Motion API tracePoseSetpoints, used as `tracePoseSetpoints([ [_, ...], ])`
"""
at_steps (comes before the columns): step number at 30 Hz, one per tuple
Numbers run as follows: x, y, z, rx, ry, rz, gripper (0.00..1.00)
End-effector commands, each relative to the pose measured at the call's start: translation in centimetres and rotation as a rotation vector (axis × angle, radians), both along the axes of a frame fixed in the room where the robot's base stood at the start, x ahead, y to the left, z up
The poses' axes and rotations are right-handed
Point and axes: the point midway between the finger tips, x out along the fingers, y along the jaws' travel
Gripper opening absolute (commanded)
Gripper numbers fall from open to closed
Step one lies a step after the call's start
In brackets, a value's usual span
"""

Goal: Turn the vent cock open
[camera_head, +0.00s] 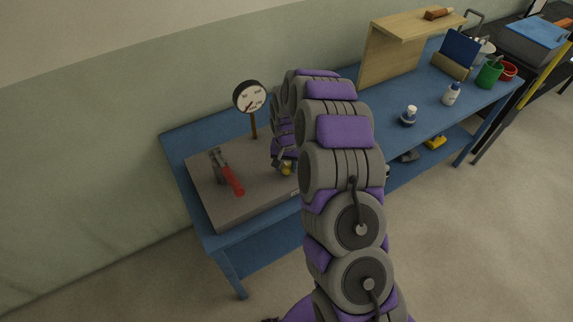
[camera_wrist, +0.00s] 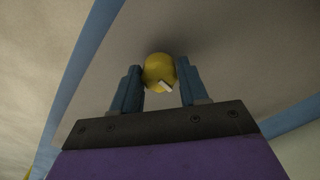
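A small round yellow knob with a white mark, seemingly the vent cock (camera_wrist: 158,70), sits on the grey block in the wrist view. In the head view a bit of yellow (camera_head: 287,169) shows at the end of my arm, mostly hidden by it. My gripper (camera_wrist: 160,75) has its two blue-grey fingers on either side of the knob. The white mark slants down to the right.
The grey block (camera_head: 210,205) stands on a blue bench (camera_head: 180,140). On it are a red-handled lever valve (camera_head: 232,180) to the left and a round dial gauge (camera_head: 250,96) on a post behind. A bottle (camera_head: 451,94), a wooden stand (camera_head: 385,55) and buckets stand farther right.

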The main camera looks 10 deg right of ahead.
Motion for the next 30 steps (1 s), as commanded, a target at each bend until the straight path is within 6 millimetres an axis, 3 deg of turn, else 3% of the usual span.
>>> tracePoseSetpoints([
  [10,0.02,0.02,0.0,0.0,0.0,0.0,0.1],
  [27,-0.03,-0.01,-0.03,0.0,0.001,0.108,0.1],
  [28,-0.01,-0.01,-0.03,0.0,0.001,0.108,0.42],
  [30,-0.01,-0.01,-0.03,0.0,0.001,0.108,0.49],
])
